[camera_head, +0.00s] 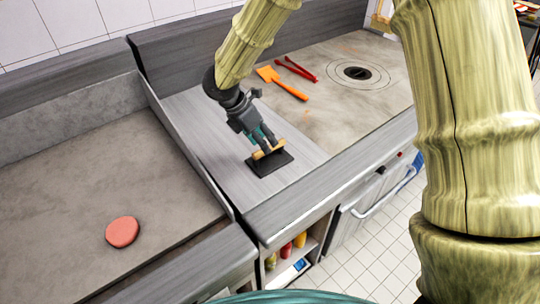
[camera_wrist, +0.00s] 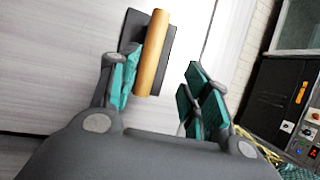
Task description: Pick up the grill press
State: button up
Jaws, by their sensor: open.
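The grill press has a flat black plate (camera_head: 268,166) and a light wooden bar handle (camera_head: 268,150). It lies on the bare steel counter strip between the two cooking surfaces. My gripper (camera_head: 266,142) points down at it from above and behind, with the fingertips close to the handle. In the wrist view my gripper (camera_wrist: 162,85) is open, with teal pads apart. The handle (camera_wrist: 152,52) shows in the gap, much nearer the left finger than the right. I cannot tell whether that finger touches it. Part of the plate is hidden behind the handle and left finger.
An orange spatula (camera_head: 283,84) and red tongs (camera_head: 297,68) lie behind the press, to the right. A red patty (camera_head: 122,232) sits on the left griddle (camera_head: 70,190). A raised steel divider (camera_head: 185,140) stands left of the press. A round drain (camera_head: 357,73) is at right.

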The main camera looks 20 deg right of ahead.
jog(key=p, duration=0.2)
send_over(263, 165)
jog(key=w+d, duration=0.2)
jog(key=w, duration=0.1)
notch_tip(263, 165, down, 5)
jog(key=shift+s+r, duration=0.1)
jog(key=shift+s+d+f, duration=0.4)
jog(key=shift+s, duration=0.3)
jog(key=shift+w+f, duration=0.4)
jog(key=shift+w, duration=0.05)
jog(key=shift+c, duration=0.8)
jog(key=shift+s+r, duration=0.2)
jog(key=c, duration=0.7)
grip_shut()
